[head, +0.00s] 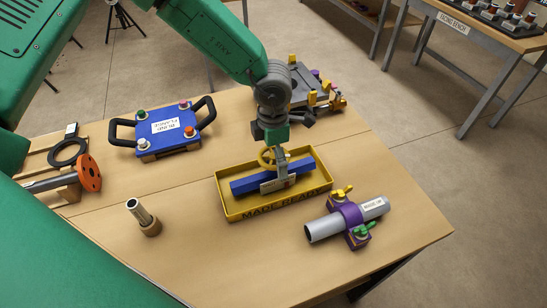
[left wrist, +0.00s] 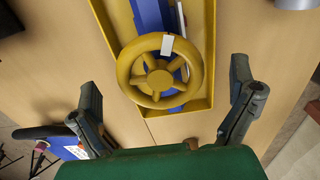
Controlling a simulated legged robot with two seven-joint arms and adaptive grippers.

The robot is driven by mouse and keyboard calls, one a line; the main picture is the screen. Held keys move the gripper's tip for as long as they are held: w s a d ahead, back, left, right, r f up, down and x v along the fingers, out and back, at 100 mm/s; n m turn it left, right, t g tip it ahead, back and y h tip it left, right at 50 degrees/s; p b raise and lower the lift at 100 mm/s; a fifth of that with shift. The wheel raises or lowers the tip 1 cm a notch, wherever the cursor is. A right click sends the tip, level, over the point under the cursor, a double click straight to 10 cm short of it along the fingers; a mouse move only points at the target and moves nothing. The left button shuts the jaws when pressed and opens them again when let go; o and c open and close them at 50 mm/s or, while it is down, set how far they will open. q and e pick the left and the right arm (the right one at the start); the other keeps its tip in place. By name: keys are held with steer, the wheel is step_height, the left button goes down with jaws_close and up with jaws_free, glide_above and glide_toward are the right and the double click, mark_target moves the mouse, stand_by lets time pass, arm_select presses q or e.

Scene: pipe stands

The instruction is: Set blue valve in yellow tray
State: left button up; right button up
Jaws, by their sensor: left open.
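The blue valve (head: 243,186) lies inside the yellow tray (head: 231,214), its blue pipe body running lengthwise between the tray walls. Its yellow handwheel (head: 266,158) faces up near the tray's far side, partly hidden by my gripper in the head view. My left gripper (head: 275,147) is just above the valve. In the left wrist view, the handwheel (left wrist: 157,70) lies beyond and between the spread fingers of the left gripper (left wrist: 168,100), with a gap on both sides. The left gripper is open and empty. My right gripper does not show.
A purple-clamped grey pipe (head: 322,228) lies right of the tray. A blue plate with black handles (head: 160,137) stands at the left, near an orange flange (head: 89,172). A grey fixture (head: 312,88) is behind.

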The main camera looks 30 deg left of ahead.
arm_select(q)
steer(key=shift+r, duration=1.25)
